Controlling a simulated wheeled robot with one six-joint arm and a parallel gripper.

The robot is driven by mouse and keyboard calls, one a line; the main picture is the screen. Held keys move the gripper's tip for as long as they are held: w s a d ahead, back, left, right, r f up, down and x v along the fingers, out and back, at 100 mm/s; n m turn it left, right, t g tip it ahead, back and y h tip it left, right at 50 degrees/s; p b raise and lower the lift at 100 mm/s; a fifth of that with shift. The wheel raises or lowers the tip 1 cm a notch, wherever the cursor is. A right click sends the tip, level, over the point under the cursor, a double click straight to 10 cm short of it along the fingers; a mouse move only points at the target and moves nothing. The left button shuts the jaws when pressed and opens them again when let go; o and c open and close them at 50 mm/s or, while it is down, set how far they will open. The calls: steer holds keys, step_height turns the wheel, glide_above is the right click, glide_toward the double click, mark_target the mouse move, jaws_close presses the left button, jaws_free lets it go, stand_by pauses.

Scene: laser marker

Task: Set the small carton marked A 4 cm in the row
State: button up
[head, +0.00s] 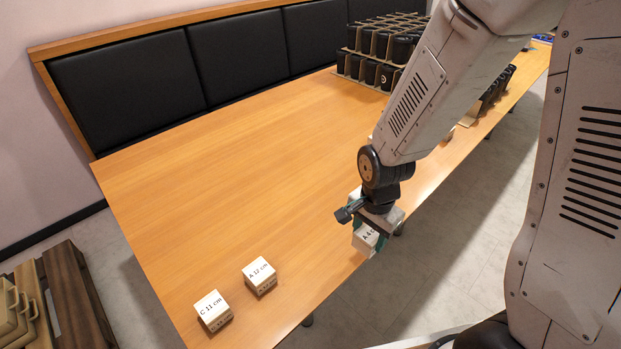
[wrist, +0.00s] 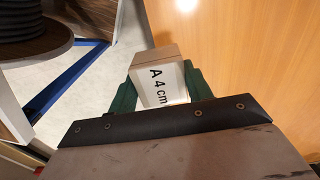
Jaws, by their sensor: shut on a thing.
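The small carton marked A 4 cm (head: 367,238) is held in my gripper (head: 369,241) near the table's right edge in the head view. In the wrist view the carton (wrist: 161,82) sits between the two green fingers of my gripper (wrist: 160,84), its label facing the camera. The carton marked A 12 cm (head: 260,275) and the carton marked C 11 cm (head: 213,310) stand side by side on the table (head: 240,180), to the lower left of my gripper. The gap between the held carton and the tabletop cannot be told.
Several black items in cardboard dividers (head: 378,55) are stacked at the table's far end. Black padded panels (head: 130,90) line the back. The table between the stack and the two cartons is clear. Brown slatted things (head: 75,290) stand at the lower left.

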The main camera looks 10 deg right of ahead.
steer(key=w+a, duration=0.1)
steer(key=a, duration=0.4)
steer(key=w+a+f, duration=0.1)
steer(key=w+a, duration=0.1)
steer(key=a, duration=0.3)
steer(key=w+a, duration=0.1)
steer(key=a, duration=0.4)
steer(key=shift+w+a+f, duration=0.1)
steer(key=shift+w+f, duration=0.15)
steer(key=shift+f, duration=0.05)
steer(key=shift+a+f, duration=0.1)
steer(key=shift+f, duration=1.65)
steer(key=shift+f, duration=0.1)
steer(key=o, duration=1)
